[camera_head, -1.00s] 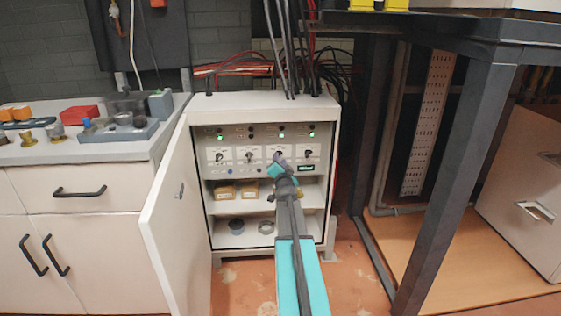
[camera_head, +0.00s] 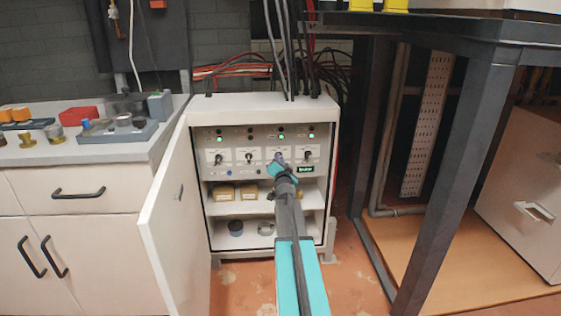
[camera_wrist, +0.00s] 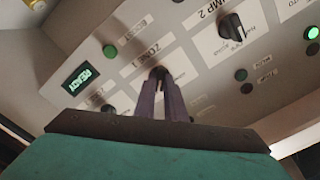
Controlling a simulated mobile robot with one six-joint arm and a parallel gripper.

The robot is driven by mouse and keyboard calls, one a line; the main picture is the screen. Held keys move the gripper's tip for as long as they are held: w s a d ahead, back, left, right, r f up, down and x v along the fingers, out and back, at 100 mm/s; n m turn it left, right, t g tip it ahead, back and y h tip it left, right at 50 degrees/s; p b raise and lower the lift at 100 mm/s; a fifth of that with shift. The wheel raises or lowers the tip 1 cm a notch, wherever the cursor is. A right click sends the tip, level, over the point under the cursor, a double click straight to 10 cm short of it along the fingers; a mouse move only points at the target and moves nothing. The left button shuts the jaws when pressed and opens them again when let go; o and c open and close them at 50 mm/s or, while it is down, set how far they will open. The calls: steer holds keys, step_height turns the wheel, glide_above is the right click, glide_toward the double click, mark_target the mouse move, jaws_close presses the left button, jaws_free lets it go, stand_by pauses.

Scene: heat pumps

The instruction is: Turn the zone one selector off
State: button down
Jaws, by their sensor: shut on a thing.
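The zone one selector (camera_wrist: 158,72) is a small black knob on a white plate marked "ZONE 1" in the wrist view. My gripper (camera_wrist: 160,80) has its two purple fingers shut on this knob. In the head view my gripper (camera_head: 279,159) reaches the third selector from the left on the control panel (camera_head: 234,173) in the open cabinet. The fingers cover most of the knob, so I cannot tell which way it points.
The "PUMP 2" selector (camera_wrist: 235,28) sits beside it; a "READY" display (camera_wrist: 82,77) is on the other side. The open cabinet door (camera_head: 165,210) stands left of my arm. A shelf with boxes (camera_head: 224,193) lies below the panel. A dark table frame (camera_head: 455,170) stands right.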

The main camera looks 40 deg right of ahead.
steer(key=shift+s+a+f+n, duration=0.1)
steer(key=shift+s+f+n, duration=0.05)
steer(key=shift+n, duration=0.15)
steer(key=n, duration=0.8)
steer(key=shift+f, duration=0.15)
stand_by(0.3)
steer(key=c, duration=1.8)
jaws_free()
